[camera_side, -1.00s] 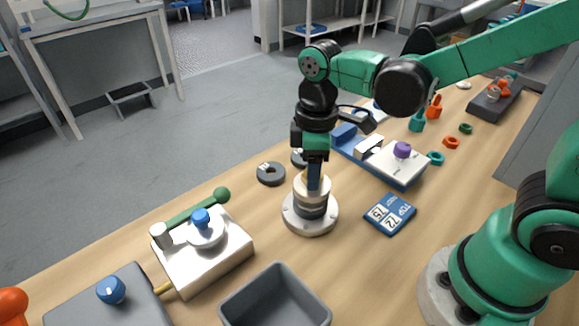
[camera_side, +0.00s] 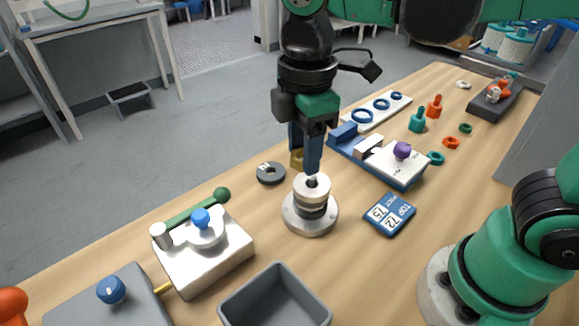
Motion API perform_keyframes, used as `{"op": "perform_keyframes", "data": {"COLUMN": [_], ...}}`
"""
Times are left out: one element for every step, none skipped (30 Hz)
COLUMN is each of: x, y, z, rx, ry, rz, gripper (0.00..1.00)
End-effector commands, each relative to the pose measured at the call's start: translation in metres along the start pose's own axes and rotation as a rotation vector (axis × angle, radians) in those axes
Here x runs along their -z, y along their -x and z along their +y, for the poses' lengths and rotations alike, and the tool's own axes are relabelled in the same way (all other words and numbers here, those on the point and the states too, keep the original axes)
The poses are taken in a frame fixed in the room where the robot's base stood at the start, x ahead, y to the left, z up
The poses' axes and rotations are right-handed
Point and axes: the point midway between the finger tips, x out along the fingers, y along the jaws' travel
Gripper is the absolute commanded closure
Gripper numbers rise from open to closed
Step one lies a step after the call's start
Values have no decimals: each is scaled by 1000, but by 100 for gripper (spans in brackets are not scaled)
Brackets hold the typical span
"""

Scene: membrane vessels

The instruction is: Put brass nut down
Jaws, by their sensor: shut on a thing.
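The brass nut (camera_side: 297,159) is in my gripper (camera_side: 305,157), which is shut on it. Much of the nut is hidden behind the blue finger. My gripper holds it above and slightly left of the top of a round metal vessel (camera_side: 311,190). The vessel stands upright on a wide flanged base (camera_side: 297,224), with a dark band round its middle. A short stud (camera_side: 312,179) sticks up from its top.
A grey weight-like disc (camera_side: 270,173) lies left of the vessel. A blue number card (camera_side: 390,214) lies right of it. A grey bin (camera_side: 274,300) and a white valve block (camera_side: 207,255) stand in front. A blue-and-white fixture (camera_side: 385,160) stands behind right.

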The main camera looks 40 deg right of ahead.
Motion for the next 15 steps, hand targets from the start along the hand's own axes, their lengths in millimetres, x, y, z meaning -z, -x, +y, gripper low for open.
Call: {"op": "perform_keyframes", "data": {"x": [5,7,10,11,12,13,13,14,14,14,14,14,14,14,14], "y": [10,15,21,24,28,30,31,30,27,23,18,10,3,-4,-13], "z": [-11,-16,-23,-27,-30,-34,-36,-38,-39,-39,-40,-40,-40,-39,-39], "rx": [0,0,0,0,0,0,0,0,0,0,0,-1,-1,-1,-1], "ry": [84,129,184,220,250,281,300,313,323,328,330,330,329,328,328], "rz": [0,0,0,0,0,0,0,0,0,0,0,0,0,0,0], "gripper": [100,100,100,100,100,100,100,100,100,100,100,100,100,100,100]}}
